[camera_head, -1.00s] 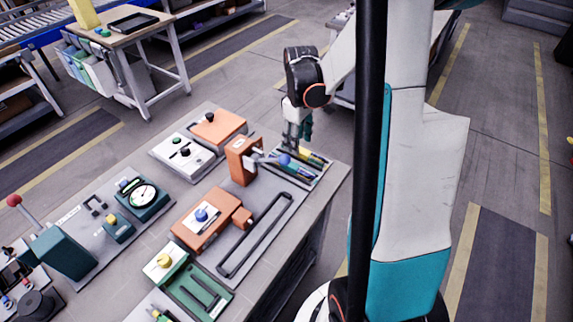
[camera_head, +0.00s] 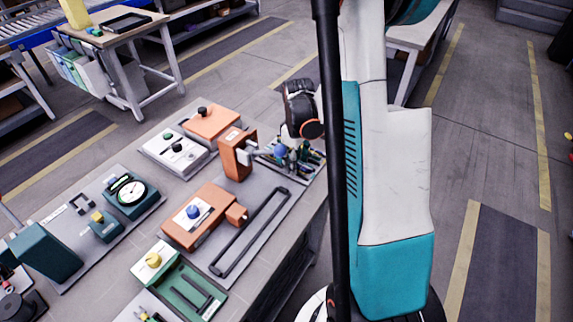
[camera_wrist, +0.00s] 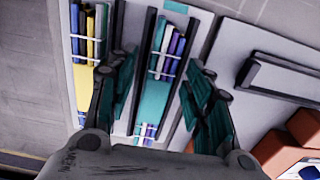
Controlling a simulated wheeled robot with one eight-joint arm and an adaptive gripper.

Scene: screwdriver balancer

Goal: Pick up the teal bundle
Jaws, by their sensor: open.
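The teal bundle (camera_wrist: 152,105), several thin sticks with white bands around a teal middle, lies in a slot of the tray in the wrist view. My gripper (camera_wrist: 160,80) is open over it, with one finger on each side of the bundle. I cannot tell whether the fingers touch it. In the head view my gripper (camera_head: 291,156) is low over the tray (camera_head: 262,157) at the bench's far right corner. There the gripper hides most of the bundle.
A yellow-banded bundle (camera_wrist: 84,80) lies in the slot to the left. An orange upright block (camera_head: 238,153) stands close left of the tray in the head view. A long dark handle (camera_head: 250,231) and an orange box with a blue knob (camera_head: 193,211) are nearer.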

